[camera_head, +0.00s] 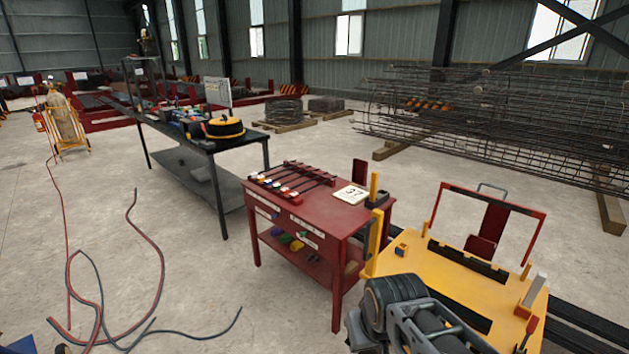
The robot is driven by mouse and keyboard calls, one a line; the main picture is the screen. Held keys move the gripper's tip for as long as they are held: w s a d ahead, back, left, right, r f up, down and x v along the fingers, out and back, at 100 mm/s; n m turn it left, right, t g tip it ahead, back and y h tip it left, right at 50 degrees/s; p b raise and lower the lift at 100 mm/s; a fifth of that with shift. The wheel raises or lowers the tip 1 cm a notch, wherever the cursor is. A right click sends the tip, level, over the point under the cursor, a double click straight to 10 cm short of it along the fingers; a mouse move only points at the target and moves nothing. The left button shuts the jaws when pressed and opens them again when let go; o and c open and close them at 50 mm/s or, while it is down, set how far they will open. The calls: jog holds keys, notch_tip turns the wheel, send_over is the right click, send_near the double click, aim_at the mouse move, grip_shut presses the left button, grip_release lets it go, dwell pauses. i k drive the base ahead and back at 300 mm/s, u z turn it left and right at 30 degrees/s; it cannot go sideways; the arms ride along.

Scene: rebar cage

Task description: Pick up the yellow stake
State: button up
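Several dark stakes with coloured ends lie side by side in a rack on top of the red table (345,214). Their coloured ends point toward the near left. The ends are small here, and I cannot tell for sure which one is yellow. My arm is folded at the bottom, right of centre. The grey and black parts at its end seem to belong to my gripper (432,328). Its fingertips cannot be made out, and the frame edge cuts it off. It is well apart from the stakes, in front of and right of the red table.
A white card marked 37 (351,194) lies beside the rack. Coloured items rest on the lower shelf. A dark workbench (218,142) stands behind left. Red and dark hoses (160,270) lie on the left floor. A rebar cage (500,115) lies back right.

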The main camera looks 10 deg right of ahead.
aim_at(375, 175)
jog(key=u, duration=0.75)
jog(key=i, duration=2.8)
jog(key=z, duration=1.4)
jog(key=i, duration=0.95)
jog(key=z, duration=1.05)
